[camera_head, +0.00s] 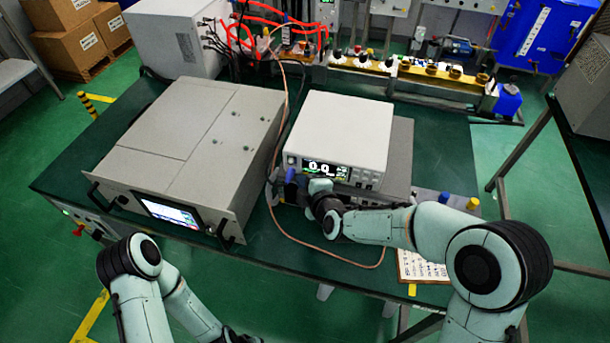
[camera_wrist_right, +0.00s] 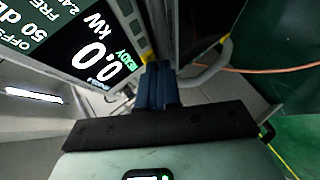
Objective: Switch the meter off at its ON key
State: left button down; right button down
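The meter (camera_head: 340,130) is a white box on the bench with a dark display on its front. In the right wrist view its display (camera_wrist_right: 90,50) reads 0.0 kW with a green READY. My right gripper (camera_head: 290,178) is at the lower left of the meter's front panel. Its blue fingers (camera_wrist_right: 158,72) lie side by side, shut with nothing seen between them, tips close to the panel beside the display. Contact cannot be told. I cannot make out the ON key; the gripper covers that part of the panel.
A wide grey generator unit (camera_head: 190,140) with a lit screen and front handles stands left of the meter. A copper-coloured cable (camera_head: 300,243) loops across the bench front. Bare green bench top (camera_head: 445,150) lies right of the meter. A printed sheet (camera_head: 420,267) is at the front edge.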

jog(key=shift+w+d+r, duration=0.1)
jog(key=shift+w+d, duration=0.2)
jog(key=shift+s, duration=0.1)
jog(key=shift+s+a+f, duration=0.2)
jog(key=shift+s+a, duration=0.05)
jog(key=shift+s, duration=0.25)
jog(key=s, duration=0.1)
jog(key=s+a, duration=0.1)
jog(key=s, duration=0.3)
jog(key=shift+a+b, duration=0.35)
jog(key=shift+a, duration=0.05)
dwell(0.9)
